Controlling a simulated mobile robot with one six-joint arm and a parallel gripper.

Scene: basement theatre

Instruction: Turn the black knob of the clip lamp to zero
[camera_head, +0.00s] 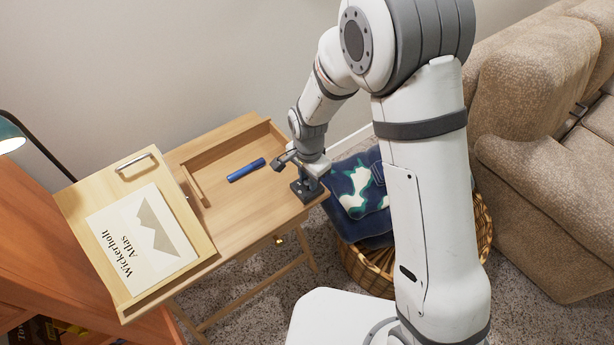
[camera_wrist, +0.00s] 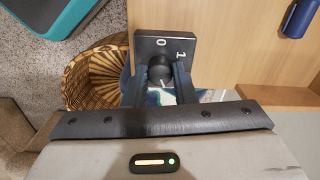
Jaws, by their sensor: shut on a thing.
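A dark block (camera_head: 305,190) sits at the near right corner of the wooden desk, and it also shows in the wrist view (camera_wrist: 146,48) with the marks 0 and 1 on its face. Its round black knob (camera_wrist: 161,68) stands out from the face, below the two marks. My gripper (camera_wrist: 161,80) is shut on the knob, one dark finger on each side. Which mark the knob points at cannot be made out. In the head view my gripper (camera_head: 309,181) is over the block and hides the knob.
A blue cylinder (camera_head: 246,170) lies on the desk top (camera_head: 232,200). A tilted board (camera_head: 78,205) holds the Wickerholt Atlas (camera_head: 140,240). A teal lamp shade (camera_head: 9,134) is at far left. A wicker basket (camera_head: 368,272) with blue cloth stands beside the desk, near a sofa (camera_head: 545,150).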

